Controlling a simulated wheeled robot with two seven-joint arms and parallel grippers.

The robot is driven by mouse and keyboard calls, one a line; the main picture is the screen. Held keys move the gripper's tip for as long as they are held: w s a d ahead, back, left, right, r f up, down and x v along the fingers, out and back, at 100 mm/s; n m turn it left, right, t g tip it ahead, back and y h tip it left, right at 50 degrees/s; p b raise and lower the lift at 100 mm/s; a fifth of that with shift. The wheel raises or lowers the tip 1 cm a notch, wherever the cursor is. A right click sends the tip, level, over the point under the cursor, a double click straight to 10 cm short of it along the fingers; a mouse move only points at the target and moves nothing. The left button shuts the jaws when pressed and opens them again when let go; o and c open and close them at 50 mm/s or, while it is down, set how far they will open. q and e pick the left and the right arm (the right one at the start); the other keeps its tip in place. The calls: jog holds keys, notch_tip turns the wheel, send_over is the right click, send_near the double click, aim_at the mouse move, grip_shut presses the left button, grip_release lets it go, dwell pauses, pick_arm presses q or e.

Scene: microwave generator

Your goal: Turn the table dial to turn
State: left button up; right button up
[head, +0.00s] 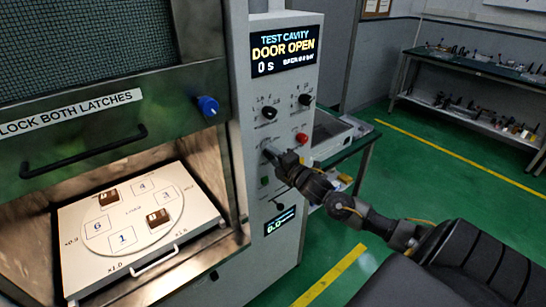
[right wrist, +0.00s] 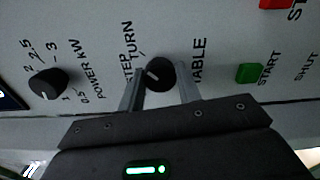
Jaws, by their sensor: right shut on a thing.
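The table dial (right wrist: 160,72) is a round black knob in the right wrist view, with a short pale mark on its left part. The words STEP and TURN are printed to its left and TABLE to its right; I cannot tell exactly which word the mark points at. My right gripper (right wrist: 161,88) has one finger on each side of the dial and is shut on it. In the head view, my right gripper (head: 271,154) is at the control panel (head: 262,105) and hides the dial. My left gripper is not in view.
A green START button (right wrist: 249,73) sits right of the dial, and a POWER KW knob (right wrist: 48,83) left. The display (head: 285,50) reads DOOR OPEN. In the open cavity, brown blocks (head: 158,217) stand on a numbered turntable (head: 125,228).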

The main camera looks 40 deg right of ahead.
jog(key=o, duration=1)
jog(key=shift+s+f, duration=0.15)
jog(key=shift+s, duration=0.3)
jog(key=s+b, duration=0.3)
jog(key=s, duration=0.7)
jog(key=shift+b, duration=0.3)
jog(key=shift+a, duration=0.1)
